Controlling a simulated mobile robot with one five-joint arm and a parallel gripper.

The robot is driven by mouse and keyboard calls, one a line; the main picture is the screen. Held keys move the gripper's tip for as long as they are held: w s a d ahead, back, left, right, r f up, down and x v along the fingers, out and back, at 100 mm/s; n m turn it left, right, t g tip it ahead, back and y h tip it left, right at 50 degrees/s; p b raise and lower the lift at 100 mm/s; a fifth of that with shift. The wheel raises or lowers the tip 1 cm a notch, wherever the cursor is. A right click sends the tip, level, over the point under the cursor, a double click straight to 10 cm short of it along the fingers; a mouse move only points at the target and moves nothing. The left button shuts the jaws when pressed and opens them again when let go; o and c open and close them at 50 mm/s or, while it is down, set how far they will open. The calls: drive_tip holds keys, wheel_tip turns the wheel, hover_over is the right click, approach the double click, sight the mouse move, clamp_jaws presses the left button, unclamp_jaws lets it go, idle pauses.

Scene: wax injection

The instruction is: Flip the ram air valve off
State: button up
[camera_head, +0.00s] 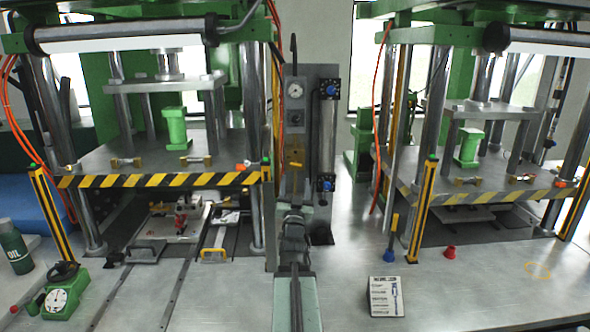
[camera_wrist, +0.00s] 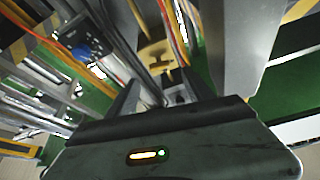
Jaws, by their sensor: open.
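A brass-coloured valve block (camera_head: 294,152) is on the grey upright panel between the two presses, below a round gauge (camera_head: 295,90). A small orange lever (camera_head: 295,165) shows low on it; I take this to be the ram air valve. My gripper (camera_head: 293,186) is just below and in front of the lever, pointing at the panel. In the wrist view my open gripper (camera_wrist: 160,88) has the yellow-brass valve block (camera_wrist: 155,56) ahead of its fingers. Nothing is clearly held. Whether a finger touches the lever cannot be told, and the fingers partly hide the area.
A cylinder with blue fittings (camera_head: 327,135) stands right of the panel. Striped press edges (camera_head: 160,180) flank both sides, and orange hoses (camera_head: 275,60) hang nearby. An oil bottle (camera_head: 12,243), a dial gauge (camera_head: 58,299) and a sign card (camera_head: 386,296) stand on the bench.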

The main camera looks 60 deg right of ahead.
drive_tip(key=p+x, duration=0.2)
drive_tip(key=x, duration=0.5)
drive_tip(key=shift+s, duration=0.1)
clamp_jaws()
drive_tip(key=shift+f+n+t+y, duration=0.1)
drive_tip(key=shift+n+t+y, duration=0.55)
drive_tip(key=shift+n, duration=1.15)
unclamp_jaws()
drive_tip(key=shift+s, duration=0.1)
drive_tip(key=b, duration=0.3)
approach(296, 169)
drive_tip(key=shift+s+a+r, duration=0.35)
drive_tip(key=shift+a+r, duration=0.2)
drive_tip(key=shift+s+a+r, duration=0.3)
drive_tip(key=shift+a+r, duration=0.25)
drive_tip(key=shift+r, duration=0.05)
